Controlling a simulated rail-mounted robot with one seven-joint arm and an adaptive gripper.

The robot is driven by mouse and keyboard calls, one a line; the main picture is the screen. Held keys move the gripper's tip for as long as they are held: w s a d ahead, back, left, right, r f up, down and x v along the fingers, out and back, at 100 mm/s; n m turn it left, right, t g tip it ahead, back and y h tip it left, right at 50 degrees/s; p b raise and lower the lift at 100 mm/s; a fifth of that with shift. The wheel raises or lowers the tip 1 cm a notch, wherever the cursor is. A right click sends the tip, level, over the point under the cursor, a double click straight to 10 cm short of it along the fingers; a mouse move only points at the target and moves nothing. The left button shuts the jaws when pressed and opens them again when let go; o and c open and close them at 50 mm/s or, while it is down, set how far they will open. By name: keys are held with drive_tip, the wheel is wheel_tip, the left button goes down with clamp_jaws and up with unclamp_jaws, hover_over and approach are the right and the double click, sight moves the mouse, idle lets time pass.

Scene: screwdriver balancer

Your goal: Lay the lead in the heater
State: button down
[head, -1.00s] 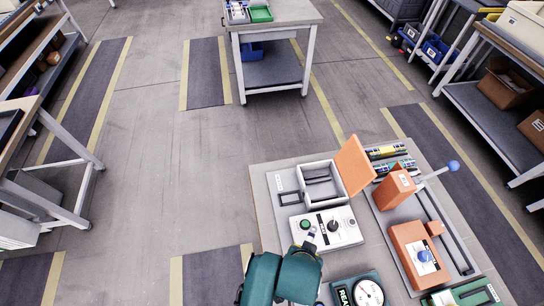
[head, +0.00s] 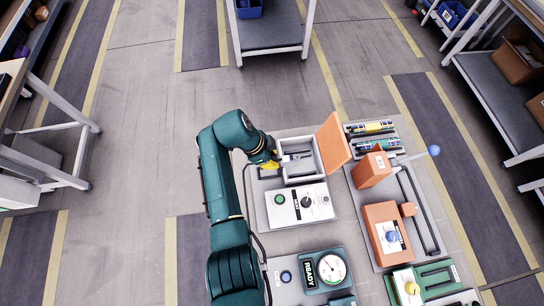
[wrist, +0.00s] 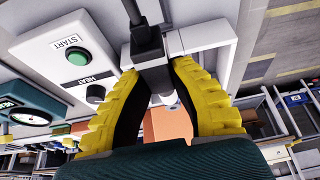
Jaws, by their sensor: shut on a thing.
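The heater is a white open-topped box (head: 318,178) with its orange lid (head: 333,144) standing open on the right. My gripper (head: 275,158) is at the heater's left wall in the head view. In the wrist view my gripper (wrist: 154,68) has its yellow fingers shut on the lead (wrist: 150,47), a dark grey block with a thick dark cable at its top. A pale tip shows below the block. The white heater wall (wrist: 205,40) is right beside the lead. I cannot tell whether the lead touches the heater floor.
A white control box (head: 298,205) with a green START button and a HEAT knob is in front of the heater. A READY gauge panel (head: 324,269) is nearer. Orange blocks (head: 387,228) and a blue-knobbed lever (head: 434,151) stand right.

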sight(275, 171)
wheel_tip(275, 171, down, 7)
drive_tip(key=b, duration=0.6)
drive_tip(key=shift+f, duration=0.15)
drive_tip(key=shift+f+b, duration=0.5)
drive_tip(key=shift+f, duration=0.1)
idle(0.5)
idle(0.3)
drive_tip(key=c, duration=1)
unclamp_jaws()
drive_tip(key=v, duration=1.2)
drive_tip(key=shift+r, duration=0.1)
